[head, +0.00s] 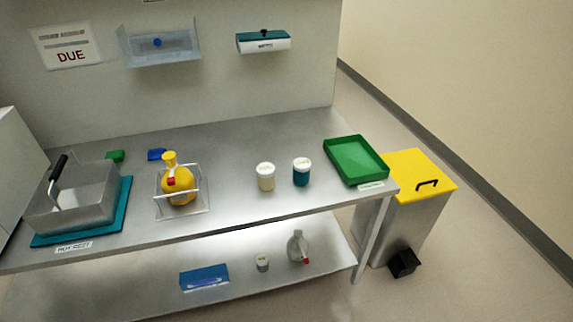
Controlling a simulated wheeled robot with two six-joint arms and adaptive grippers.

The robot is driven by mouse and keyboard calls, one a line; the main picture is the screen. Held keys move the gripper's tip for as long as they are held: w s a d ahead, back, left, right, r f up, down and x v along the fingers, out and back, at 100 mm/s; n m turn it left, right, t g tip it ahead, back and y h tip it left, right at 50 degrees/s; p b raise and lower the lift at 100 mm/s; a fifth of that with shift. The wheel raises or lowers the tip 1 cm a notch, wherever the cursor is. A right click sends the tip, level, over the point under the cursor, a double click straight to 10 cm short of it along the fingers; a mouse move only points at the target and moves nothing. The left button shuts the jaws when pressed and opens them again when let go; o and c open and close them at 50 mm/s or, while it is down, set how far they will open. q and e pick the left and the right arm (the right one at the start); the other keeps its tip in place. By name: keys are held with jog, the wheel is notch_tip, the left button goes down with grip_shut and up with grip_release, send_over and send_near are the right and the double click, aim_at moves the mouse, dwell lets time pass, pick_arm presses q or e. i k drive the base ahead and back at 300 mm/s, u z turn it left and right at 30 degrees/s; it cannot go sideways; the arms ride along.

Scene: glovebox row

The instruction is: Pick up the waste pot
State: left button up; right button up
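No label tells me which thing is the waste pot. Two small white-lidded pots stand upright on the metal table: a cream pot (265,177) and, to its right, a teal pot (302,172). A third small pot, grey-white (262,262), stands on the lower shelf under the table. Neither of my grippers shows in the head view.
A wire holder (183,208) with a yellow bottle (178,184) stands left of the pots. A metal box (75,208) sits on a teal mat (128,190). A green tray (356,160) lies right, beside a yellow-lidded bin (412,170). The table's front middle is clear.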

aim_at(302, 166)
jog(key=z, duration=0.25)
jog(key=k, duration=0.3)
jog(key=z, duration=0.95)
jog(key=k, duration=1.05)
jog(key=z, duration=0.8)
jog(key=i, duration=1.65)
jog(key=u, duration=0.35)
jog(key=i, duration=1.3)
jog(key=u, duration=1.15)
jog(key=i, duration=0.85)
jog(key=u, duration=0.85)
